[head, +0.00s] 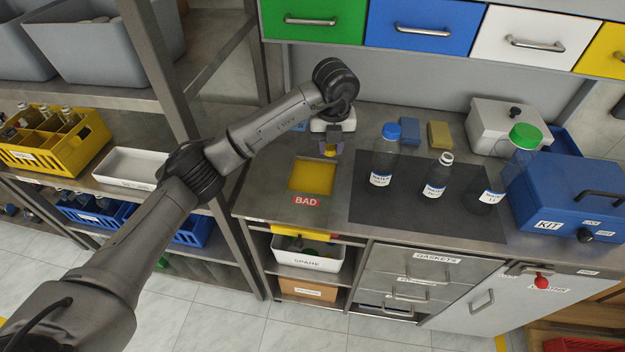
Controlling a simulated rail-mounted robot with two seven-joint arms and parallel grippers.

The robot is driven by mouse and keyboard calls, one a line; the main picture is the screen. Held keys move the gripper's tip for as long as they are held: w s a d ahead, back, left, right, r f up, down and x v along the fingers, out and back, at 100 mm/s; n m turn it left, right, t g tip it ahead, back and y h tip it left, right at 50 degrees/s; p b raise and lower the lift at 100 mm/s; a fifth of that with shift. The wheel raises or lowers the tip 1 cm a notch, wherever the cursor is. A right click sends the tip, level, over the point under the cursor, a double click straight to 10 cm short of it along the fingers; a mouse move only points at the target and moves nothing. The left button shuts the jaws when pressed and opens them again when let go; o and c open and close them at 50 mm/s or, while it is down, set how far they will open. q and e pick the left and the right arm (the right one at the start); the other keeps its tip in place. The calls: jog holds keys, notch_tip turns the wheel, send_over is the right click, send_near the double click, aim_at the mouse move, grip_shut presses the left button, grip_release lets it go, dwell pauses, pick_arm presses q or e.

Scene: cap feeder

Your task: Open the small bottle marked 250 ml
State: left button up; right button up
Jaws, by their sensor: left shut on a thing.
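Three clear bottles with white labels stand upright on the dark mat (410,215). The smallest, the middle bottle (437,176), shows a bare pale neck with no cap on it. The left bottle (384,155) has a blue cap (391,131); the right bottle (507,170) has a green cap (525,136). The labels are too small to read surely. My left gripper (330,149) is shut on a small yellow cap (330,154), above the counter just behind the yellow square (312,191) marked BAD, well left of the bottles. My right gripper is not in view.
A blue KIT box (560,195) and a grey box (502,122) stand on the right. A blue block (410,130) and a yellow block (439,134) lie behind the bottles. Drawers (428,28) hang above the counter. A shelf rack (165,75) stands left.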

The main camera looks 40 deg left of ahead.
pick_arm(q)
jog(key=w+a+f+n+b, duration=0.1)
jog(key=a+f+n, duration=0.25)
jog(key=n, duration=0.65)
jog(key=n+b, duration=0.4)
jog(key=n, duration=0.3)
send_near(314, 178)
notch_tip(314, 178, down, 7)
jog(key=shift+r, duration=0.2)
jog(key=shift+w+f+p, duration=0.1)
jog(key=shift+f+p, duration=0.05)
jog(key=shift+p, duration=0.15)
jog(key=o, duration=1)
